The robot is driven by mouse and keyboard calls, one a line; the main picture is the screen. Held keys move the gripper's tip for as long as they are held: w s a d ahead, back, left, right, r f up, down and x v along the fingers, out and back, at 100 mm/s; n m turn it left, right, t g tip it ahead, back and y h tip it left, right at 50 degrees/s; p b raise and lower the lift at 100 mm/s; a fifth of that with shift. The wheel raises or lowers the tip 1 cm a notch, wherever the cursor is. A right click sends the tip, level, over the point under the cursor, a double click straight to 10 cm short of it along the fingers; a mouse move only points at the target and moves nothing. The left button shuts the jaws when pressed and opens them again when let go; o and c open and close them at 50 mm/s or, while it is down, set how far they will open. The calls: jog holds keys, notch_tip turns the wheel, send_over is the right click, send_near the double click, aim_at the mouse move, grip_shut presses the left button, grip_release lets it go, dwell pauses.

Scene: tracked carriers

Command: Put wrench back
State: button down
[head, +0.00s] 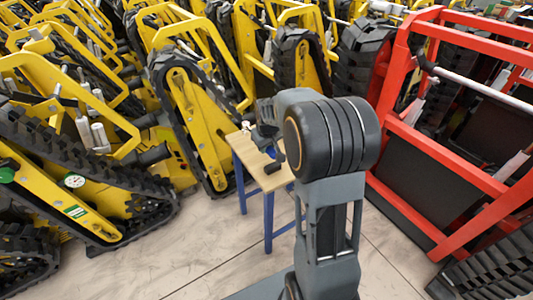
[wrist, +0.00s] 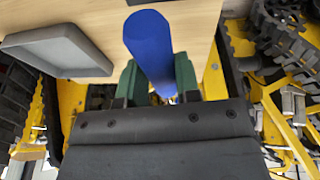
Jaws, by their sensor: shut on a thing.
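My gripper (wrist: 157,76) is shut on a thick blue round handle (wrist: 150,42) in the wrist view. The handle runs between the two green fingers and reaches beyond them over the table. Its other end is hidden by the gripper body, so I cannot tell from its shape that it is the wrench. A grey shallow tray (wrist: 55,48) lies to the left of the handle on the light wooden tabletop. In the head view my gripper is over the small table (head: 246,157), partly hidden by my arm.
The table stands on blue legs (head: 268,225). Yellow tracked carriers (head: 190,110) crowd the left and back. A red frame machine (head: 440,150) stands close on the right. Bare floor (head: 190,255) lies in front of the table.

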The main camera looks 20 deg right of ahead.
jog(key=shift+w+f, duration=0.2)
jog(key=shift+f, duration=0.1)
jog(key=x, duration=0.1)
jog(key=b+x, duration=0.1)
jog(key=x, duration=0.1)
jog(key=shift+s+f, duration=0.2)
jog(key=shift+f, duration=0.05)
jog(key=c, duration=0.8)
grip_release()
jog(key=shift+r, duration=0.1)
jog(key=p+v, duration=0.3)
jog(key=v, duration=0.8)
jog(key=shift+s, duration=0.1)
jog(key=shift+m+y, duration=0.5)
jog(key=shift+m, duration=0.3)
jog(key=s+a, duration=0.3)
jog(key=s, duration=0.3)
jog(key=s+a, duration=0.3)
jog(key=s, duration=0.3)
jog(key=s+a, duration=0.3)
jog(key=s, duration=0.3)
jog(key=shift+s+a, duration=0.25)
jog(key=shift+s, duration=0.1)
